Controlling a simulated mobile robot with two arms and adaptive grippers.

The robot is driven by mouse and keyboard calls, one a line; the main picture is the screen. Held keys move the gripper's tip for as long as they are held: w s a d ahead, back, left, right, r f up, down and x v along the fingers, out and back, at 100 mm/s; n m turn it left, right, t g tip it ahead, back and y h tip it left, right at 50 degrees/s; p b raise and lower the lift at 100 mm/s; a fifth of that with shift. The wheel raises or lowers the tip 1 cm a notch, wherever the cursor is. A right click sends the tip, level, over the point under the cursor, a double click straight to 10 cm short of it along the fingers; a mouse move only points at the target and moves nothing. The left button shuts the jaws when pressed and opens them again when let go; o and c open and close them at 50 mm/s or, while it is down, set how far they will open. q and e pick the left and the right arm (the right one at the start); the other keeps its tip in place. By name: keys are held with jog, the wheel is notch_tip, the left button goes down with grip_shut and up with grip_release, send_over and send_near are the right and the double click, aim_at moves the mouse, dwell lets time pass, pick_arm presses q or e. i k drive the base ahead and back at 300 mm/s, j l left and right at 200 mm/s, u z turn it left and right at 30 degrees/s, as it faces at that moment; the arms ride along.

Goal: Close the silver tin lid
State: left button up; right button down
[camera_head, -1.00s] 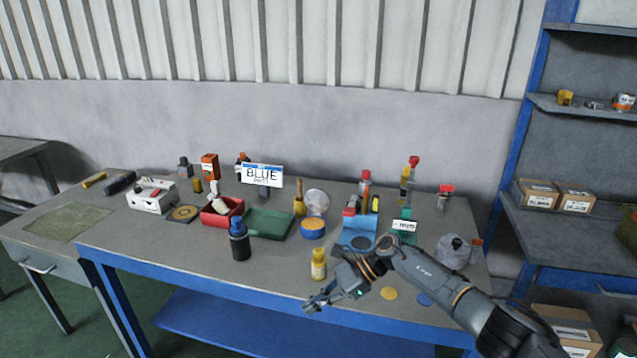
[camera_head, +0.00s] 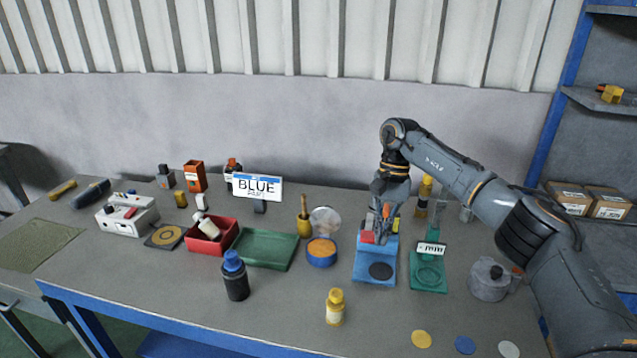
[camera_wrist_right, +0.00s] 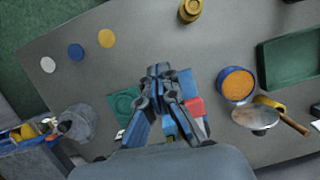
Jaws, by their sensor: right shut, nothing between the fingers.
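A round blue tin (camera_head: 321,257) with orange contents stands open at the middle of the table. Its silver lid (camera_head: 324,219) stands raised at the tin's back edge. In the right wrist view the tin (camera_wrist_right: 237,99) and the lid (camera_wrist_right: 250,118) show at the right. My right gripper (camera_head: 380,238) points down over the blue stand, to the right of the tin and apart from it. It is shut and empty; in the wrist view its fingers (camera_wrist_right: 159,72) come together. My left gripper is not in view.
The blue stand (camera_head: 360,272) holds small coloured items close to my right gripper. A green stand (camera_head: 428,284) is right of it. A yellow bottle (camera_head: 335,310) stands in front.

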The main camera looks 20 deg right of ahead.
aim_at(324, 220)
jog(key=i, duration=1.15)
